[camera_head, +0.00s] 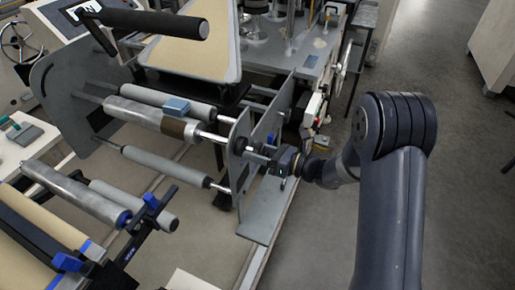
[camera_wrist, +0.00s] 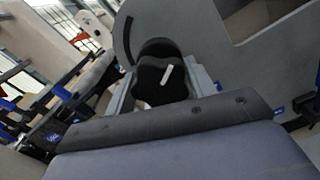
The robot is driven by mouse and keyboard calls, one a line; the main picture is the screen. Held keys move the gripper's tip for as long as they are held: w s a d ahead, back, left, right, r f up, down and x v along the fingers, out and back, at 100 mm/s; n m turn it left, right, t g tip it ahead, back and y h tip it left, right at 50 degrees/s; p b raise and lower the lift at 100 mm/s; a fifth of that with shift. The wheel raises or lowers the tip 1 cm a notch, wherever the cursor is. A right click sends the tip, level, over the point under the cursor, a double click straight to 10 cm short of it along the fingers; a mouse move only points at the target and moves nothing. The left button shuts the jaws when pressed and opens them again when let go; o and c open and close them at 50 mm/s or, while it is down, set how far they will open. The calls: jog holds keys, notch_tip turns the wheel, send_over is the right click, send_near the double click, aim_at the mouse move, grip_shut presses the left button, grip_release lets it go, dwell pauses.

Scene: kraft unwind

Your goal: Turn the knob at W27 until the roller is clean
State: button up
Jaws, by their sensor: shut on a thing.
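A metal roller (camera_head: 140,114) lies between two side plates in the head view. A brown band (camera_head: 178,128) covers part of it near its right end, and a blue-grey block (camera_head: 177,107) sits above it. My gripper (camera_head: 282,161) is at the outer side of the right side plate (camera_head: 240,165), in line with the shaft there, shut on the knob. In the wrist view the black lobed knob (camera_wrist: 160,82) with a white pointer mark shows just beyond my gripper's grey body. The fingertips' contact is hidden. No W27 label is readable.
Grey rollers (camera_head: 165,166) lie near the metal one. A machine table (camera_head: 315,50) stands behind, and a black bar (camera_head: 140,20) crosses the upper left. Wound kraft rolls (camera_head: 40,215) are at lower left. The floor (camera_head: 460,190) to the right is clear.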

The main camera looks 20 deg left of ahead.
jog(key=shift+m+p, duration=1.25)
jog(key=shift+m, duration=0.55)
jog(key=o, duration=1)
jog(key=shift+d, duration=0.15)
jog(key=d, duration=0.6)
jog(key=shift+s+d, duration=0.3)
jog(key=shift+d, duration=0.05)
